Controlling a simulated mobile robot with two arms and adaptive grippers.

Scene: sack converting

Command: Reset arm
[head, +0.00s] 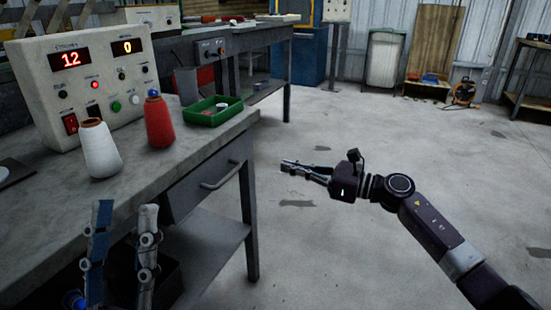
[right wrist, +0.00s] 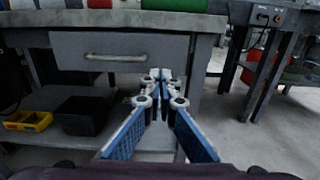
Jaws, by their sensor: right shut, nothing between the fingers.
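My right arm reaches in from the lower right of the head view. Its gripper (head: 284,167) points left over open floor, to the right of the workbench and clear of it. In the right wrist view the blue-padded fingers of this gripper (right wrist: 164,74) meet at their tips with nothing between them. Behind them are the bench's drawer front and a leg. My left gripper (head: 127,207) is at the lower left of the head view, in front of the bench edge. Its two fingers point up, stand apart and hold nothing visible.
The workbench (head: 188,155) carries a control box (head: 83,95) reading 12 and 0, a white cone (head: 100,150), a red cone (head: 158,125) and a green tray (head: 212,112). A drawer handle (head: 222,176) sticks out. A yellow bin (right wrist: 28,121) sits underneath.

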